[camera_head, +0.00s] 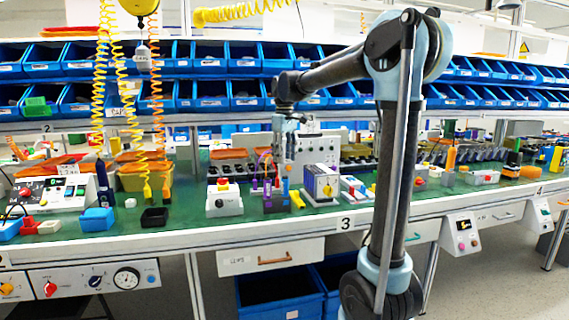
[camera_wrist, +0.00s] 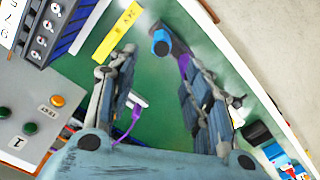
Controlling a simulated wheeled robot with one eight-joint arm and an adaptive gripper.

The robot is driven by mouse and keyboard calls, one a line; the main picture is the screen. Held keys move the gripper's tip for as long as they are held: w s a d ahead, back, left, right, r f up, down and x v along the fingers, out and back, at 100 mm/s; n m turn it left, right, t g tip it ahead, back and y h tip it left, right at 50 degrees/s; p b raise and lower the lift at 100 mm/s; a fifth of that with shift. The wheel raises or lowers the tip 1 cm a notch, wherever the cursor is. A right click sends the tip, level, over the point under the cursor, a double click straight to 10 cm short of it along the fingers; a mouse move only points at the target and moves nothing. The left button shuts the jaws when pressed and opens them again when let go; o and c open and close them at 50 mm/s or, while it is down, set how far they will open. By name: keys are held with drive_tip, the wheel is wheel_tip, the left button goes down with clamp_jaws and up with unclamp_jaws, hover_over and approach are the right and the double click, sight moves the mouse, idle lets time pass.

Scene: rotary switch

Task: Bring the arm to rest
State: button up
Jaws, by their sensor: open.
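My gripper (camera_head: 288,150) hangs from my raised, bent arm over the green-topped workbench (camera_head: 180,217) in the head view. It points down above a cluster of small items. In the wrist view my gripper (camera_wrist: 155,70) has its two fingers spread apart, with green bench surface showing between them. A blue-ended tool (camera_wrist: 161,42) and a purple cord or clip (camera_wrist: 128,124) lie beyond the fingers. I see nothing held.
Blue bins (camera_head: 213,95) line the shelves behind the bench. A panel with knobs and a gauge (camera_head: 126,278) sits below the bench at left. Coiled yellow hoses (camera_head: 108,60) hang at left. A grey box with coloured buttons (camera_wrist: 30,125) is close at left in the wrist view.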

drive_tip(key=s+d+f+m+t, duration=0.15)
drive_tip(key=s+d+f, duration=0.25)
drive_tip(key=s+d, duration=0.45)
drive_tip(key=s+d+f+m, duration=0.3)
drive_tip(key=s+d+f, duration=0.1)
drive_tip(key=s+d, duration=0.4)
drive_tip(key=s+d+f+m, duration=0.2)
drive_tip(key=s+d+f, duration=0.1)
drive_tip(key=s+f, duration=0.4)
drive_tip(key=s+d+f+m, duration=0.2)
drive_tip(key=s+d+f, duration=0.1)
drive_tip(key=s+f, duration=0.5)
drive_tip(key=shift+s+f+t, duration=0.3)
drive_tip(key=shift+f+t, duration=0.05)
drive_tip(key=shift+f, duration=0.5)
drive_tip(key=shift+m, duration=0.25)
drive_tip(key=shift+w+f, duration=0.2)
drive_tip(key=shift+w, duration=0.2)
